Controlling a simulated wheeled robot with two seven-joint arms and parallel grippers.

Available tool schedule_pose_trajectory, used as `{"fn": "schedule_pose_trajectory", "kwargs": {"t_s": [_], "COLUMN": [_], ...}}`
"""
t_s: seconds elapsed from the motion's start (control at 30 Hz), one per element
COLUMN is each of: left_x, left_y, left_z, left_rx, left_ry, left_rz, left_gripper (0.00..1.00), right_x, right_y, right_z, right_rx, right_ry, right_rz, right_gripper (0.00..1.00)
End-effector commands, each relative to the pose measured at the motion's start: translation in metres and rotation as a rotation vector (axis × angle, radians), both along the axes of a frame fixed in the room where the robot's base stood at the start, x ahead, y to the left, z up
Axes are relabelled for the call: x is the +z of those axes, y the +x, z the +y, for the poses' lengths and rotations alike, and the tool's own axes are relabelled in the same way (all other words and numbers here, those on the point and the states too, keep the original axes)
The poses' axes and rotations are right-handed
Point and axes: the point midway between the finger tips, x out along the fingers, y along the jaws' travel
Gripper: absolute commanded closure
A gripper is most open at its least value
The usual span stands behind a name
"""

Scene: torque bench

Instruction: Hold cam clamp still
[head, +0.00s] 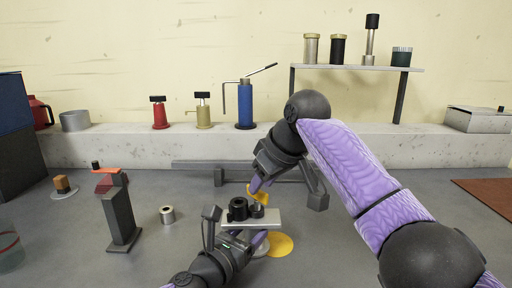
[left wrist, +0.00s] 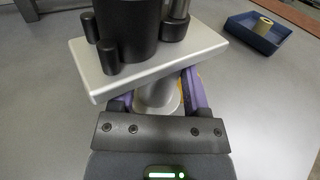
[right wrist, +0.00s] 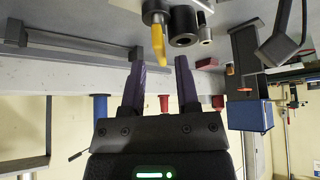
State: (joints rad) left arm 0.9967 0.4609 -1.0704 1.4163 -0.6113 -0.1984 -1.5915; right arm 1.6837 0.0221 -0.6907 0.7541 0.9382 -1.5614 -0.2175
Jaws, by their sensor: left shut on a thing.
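The cam clamp has a pale rectangular plate (head: 262,219) on a round grey stem (left wrist: 158,92), with a black cylinder (left wrist: 127,28) and smaller pegs on top. A yellow lever (right wrist: 158,42) sticks out from it. My left gripper (head: 256,240) is shut on the stem below the plate; its purple fingers lie on both sides in the left wrist view (left wrist: 160,98). My right gripper (head: 258,186) is above and behind the clamp, pointing down. In the right wrist view its fingers (right wrist: 160,62) are apart, with the lever's tip between the fingertips. Contact there cannot be told.
A dark post with an orange handle (head: 105,171) and a small metal ring (head: 167,214) stand left of the clamp. A grey rail (head: 235,164) lies behind. A blue tray (left wrist: 262,36) holds a spool. Open bench lies to the right.

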Motion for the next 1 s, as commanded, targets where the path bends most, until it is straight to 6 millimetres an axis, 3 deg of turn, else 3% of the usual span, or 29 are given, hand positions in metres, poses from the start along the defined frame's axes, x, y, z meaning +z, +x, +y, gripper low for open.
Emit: {"fn": "schedule_pose_trajectory", "kwargs": {"t_s": [0.1,0.23,0.7,1.0], "left_x": [-0.001,-0.001,-0.001,-0.001], "left_y": [0.0,0.0,0.0,0.0], "left_z": [0.0,0.0,0.0,0.0], "left_rx": [0.001,0.001,0.001,0.001], "left_ry": [0.001,0.001,0.001,0.001], "left_rz": [0.002,0.002,0.002,0.002], "left_gripper": [1.0,1.0,1.0,1.0], "right_x": [0.033,0.043,-0.006,-0.016], "right_y": [-0.013,-0.021,0.001,0.005], "right_z": [-0.014,-0.018,0.002,0.005], "right_rx": [0.0,0.001,0.002,0.002], "right_ry": [-0.001,-0.006,-0.003,-0.005], "right_rz": [-0.008,0.0,0.002,0.002], "right_gripper": [0.6,0.6,0.6,0.6]}}
